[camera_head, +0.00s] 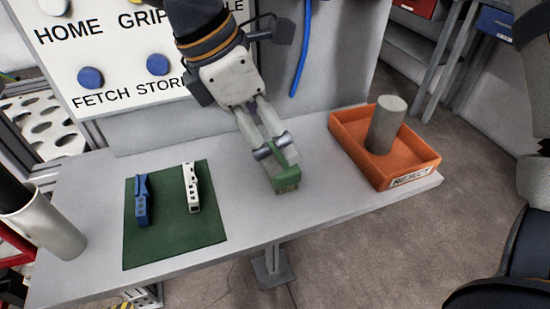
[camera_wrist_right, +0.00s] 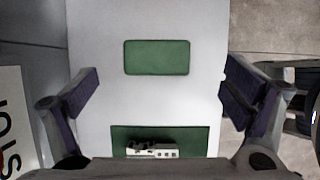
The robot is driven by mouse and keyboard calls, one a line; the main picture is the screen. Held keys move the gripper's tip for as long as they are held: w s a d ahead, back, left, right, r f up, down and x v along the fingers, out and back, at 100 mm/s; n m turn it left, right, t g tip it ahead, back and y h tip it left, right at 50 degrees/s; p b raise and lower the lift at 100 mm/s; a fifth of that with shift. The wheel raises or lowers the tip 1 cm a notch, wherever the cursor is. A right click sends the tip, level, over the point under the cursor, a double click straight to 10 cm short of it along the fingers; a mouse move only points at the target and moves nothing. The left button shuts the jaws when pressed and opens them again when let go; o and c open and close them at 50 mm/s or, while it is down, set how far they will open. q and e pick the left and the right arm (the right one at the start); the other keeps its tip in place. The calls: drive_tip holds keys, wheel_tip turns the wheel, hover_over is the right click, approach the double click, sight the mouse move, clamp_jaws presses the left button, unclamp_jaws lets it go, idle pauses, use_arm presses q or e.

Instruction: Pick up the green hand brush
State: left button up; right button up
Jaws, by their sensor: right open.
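The green hand brush (camera_head: 286,180) is on the grey table, right of the table's middle in the head view. My right gripper (camera_head: 272,147) comes down from the top, with its fingers over the brush and partly hiding it. In the right wrist view the fingers (camera_wrist_right: 160,93) stand wide apart at the two sides. A green rounded block (camera_wrist_right: 157,57), seemingly the brush from above, lies between them with clear gaps on both sides. I cannot tell the exact height of the fingertips above it. My left gripper is not in view.
A dark green mat (camera_head: 150,250) holds a blue tool (camera_head: 142,201) and a white tool (camera_head: 191,187). An orange reject tray (camera_head: 408,170) with a grey cylinder (camera_head: 385,124) stands at the right end. A white tube (camera_head: 52,228) is at the left. A labelled board (camera_head: 110,55) stands behind.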

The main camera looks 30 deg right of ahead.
sight(279, 157)
drive_tip(key=x, duration=0.7)
drive_tip(key=shift+w+a+f+b, duration=0.1)
drive_tip(key=shift+w+b, duration=0.1)
drive_tip(key=shift+b, duration=0.2)
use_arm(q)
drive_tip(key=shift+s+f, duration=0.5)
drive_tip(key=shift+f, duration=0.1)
use_arm(e)
drive_tip(key=shift+c, duration=0.3)
drive_tip(key=c, duration=1.3)
